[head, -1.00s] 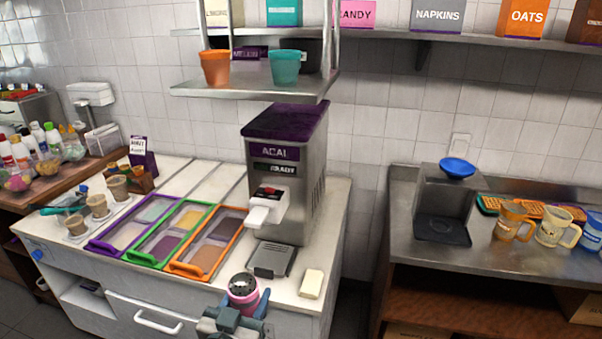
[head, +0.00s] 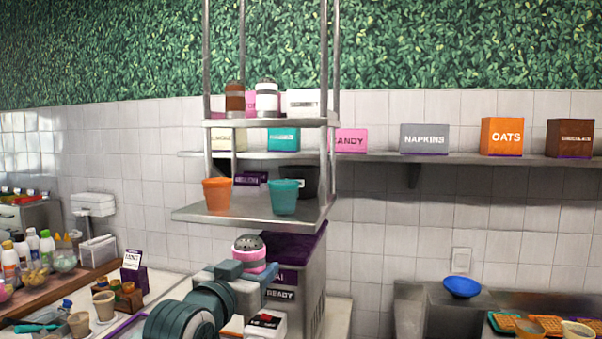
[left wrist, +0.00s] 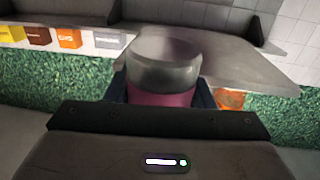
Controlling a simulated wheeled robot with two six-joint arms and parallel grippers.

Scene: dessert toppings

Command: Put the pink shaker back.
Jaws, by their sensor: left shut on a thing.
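The pink shaker (head: 250,254) has a grey perforated dome top and a pink body. My left gripper (head: 246,269) is shut on it and holds it upright in front of the açai machine, below the lower hanging shelf. In the left wrist view the shaker (left wrist: 163,75) sits between the two fingers. My right gripper is not in view.
The lower shelf (head: 190,212) holds an orange cup (head: 217,195), a teal cup (head: 284,197) and a dark container (head: 300,181). Metal posts flank the shelves. The açai machine (head: 310,265) stands close behind my arm.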

